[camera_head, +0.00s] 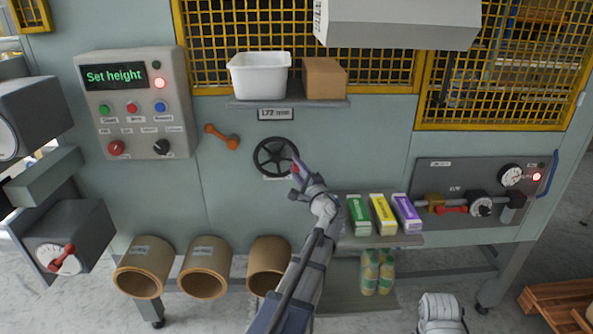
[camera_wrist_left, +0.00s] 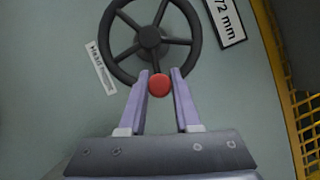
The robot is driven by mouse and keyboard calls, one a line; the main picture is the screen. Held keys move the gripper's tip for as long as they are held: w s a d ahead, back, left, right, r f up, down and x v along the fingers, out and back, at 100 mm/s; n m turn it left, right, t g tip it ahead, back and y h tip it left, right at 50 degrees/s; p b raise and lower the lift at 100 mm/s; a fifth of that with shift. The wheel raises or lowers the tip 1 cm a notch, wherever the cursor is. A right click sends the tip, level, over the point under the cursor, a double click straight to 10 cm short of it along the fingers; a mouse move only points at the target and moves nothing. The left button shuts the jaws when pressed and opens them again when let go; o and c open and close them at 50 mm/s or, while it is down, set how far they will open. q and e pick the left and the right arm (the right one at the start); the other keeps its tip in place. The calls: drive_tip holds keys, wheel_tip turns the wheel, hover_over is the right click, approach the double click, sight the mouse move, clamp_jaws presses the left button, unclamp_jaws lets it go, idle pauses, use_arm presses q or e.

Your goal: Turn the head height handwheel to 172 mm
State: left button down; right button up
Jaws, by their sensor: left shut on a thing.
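The black handwheel (camera_head: 275,155) with several spokes is on the grey-green machine front, below the small shelf. Its red knob (camera_wrist_left: 159,86) is at the rim, and in the wrist view the wheel's hub (camera_wrist_left: 150,37) is above it. My left gripper (camera_head: 297,172) is at the wheel's lower right rim; in the wrist view its two pale fingers (camera_wrist_left: 159,90) are on either side of the red knob, shut on it. A plate above the wheel (camera_head: 275,114) reads 172 mm; it is partly cut off in the wrist view (camera_wrist_left: 226,18). My right gripper is not in view.
A control panel (camera_head: 133,122) shows "Set height" in green, with a red light lit. An orange lever (camera_head: 222,137) is left of the wheel. A shelf (camera_head: 285,103) holds a white bin (camera_head: 260,74) and a brown box (camera_head: 324,78). Colored cartons (camera_head: 382,213) stand at lower right.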

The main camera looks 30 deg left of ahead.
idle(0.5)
use_arm(q)
drive_tip(key=c, duration=0.6)
unclamp_jaws()
drive_tip(key=b+v, duration=0.1)
drive_tip(key=v, duration=0.7)
drive_tip(key=shift+a, duration=0.1)
